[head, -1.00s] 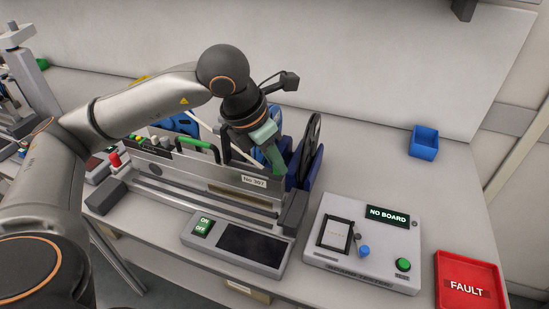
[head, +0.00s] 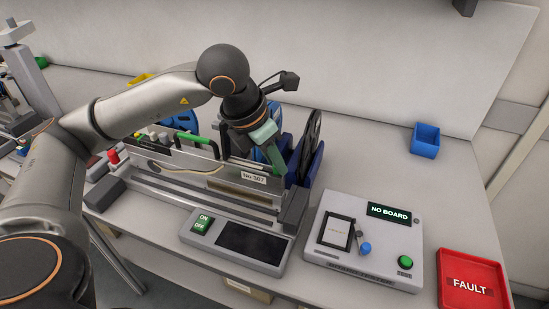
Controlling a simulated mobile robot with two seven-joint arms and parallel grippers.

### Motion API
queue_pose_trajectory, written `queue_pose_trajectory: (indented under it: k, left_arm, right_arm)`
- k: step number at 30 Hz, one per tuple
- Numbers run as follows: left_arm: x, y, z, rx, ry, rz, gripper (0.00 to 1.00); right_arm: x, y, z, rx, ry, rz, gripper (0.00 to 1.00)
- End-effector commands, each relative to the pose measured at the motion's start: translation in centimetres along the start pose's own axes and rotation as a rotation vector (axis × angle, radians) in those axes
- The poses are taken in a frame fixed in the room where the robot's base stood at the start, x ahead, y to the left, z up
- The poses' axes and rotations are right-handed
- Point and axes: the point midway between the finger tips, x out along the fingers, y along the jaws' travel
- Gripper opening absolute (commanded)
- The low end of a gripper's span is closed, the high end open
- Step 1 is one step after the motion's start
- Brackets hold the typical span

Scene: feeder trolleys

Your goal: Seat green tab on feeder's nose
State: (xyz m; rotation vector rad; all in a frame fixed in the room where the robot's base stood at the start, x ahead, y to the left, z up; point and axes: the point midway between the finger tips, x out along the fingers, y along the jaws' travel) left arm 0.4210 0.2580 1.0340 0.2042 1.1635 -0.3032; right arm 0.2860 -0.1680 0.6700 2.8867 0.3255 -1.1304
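The feeder (head: 222,172) is a long grey metal unit labelled "No 307", with a green handle (head: 192,138) on top. It sits in a grey rail bed. My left gripper (head: 272,158) points down at the feeder's right end, beside a dark blue reel holder (head: 306,165). A green strip shows at its fingers; I cannot tell whether this is the tab or part of the gripper. The finger gap and the feeder's nose are mostly hidden by the wrist. My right gripper is out of view.
An ON/OFF panel (head: 236,241) lies in front of the feeder. A board tester (head: 335,268) reading "NO BOARD" stands to the right, with a red FAULT tray (head: 469,264) beyond. A blue bin (head: 425,138) stands at back right. The table before that bin is clear.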

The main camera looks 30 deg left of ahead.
Motion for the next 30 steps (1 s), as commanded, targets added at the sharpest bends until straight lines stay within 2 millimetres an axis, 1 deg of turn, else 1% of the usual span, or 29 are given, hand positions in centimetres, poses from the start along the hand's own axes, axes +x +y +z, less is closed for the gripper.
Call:
queue_pose_trajectory:
  k: [1,6,9,20,23,30]
  left_arm:
    - [0.0,0.0,0.0,0.0,0.0,0.0,0.3]
    - [0.0,0.0,0.0,0.0,0.0,0.0,0.49]
    - [0.0,0.0,0.0,0.0,0.0,0.0,0.58]
    - [-0.1,0.0,0.0,0.0,-0.001,0.0,0.58]
    - [-1.9,0.0,0.2,0.0,-0.005,0.001,0.58]
    - [-7.4,0.0,0.2,0.0,-0.006,0.002,0.58]
  right_arm:
    - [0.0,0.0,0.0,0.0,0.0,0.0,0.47]
    - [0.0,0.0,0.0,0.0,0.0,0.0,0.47]
    - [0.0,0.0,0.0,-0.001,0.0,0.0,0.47]
    - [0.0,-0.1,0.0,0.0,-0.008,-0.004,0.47]
    - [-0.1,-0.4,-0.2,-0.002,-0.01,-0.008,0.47]
    - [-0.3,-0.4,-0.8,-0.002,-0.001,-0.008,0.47]
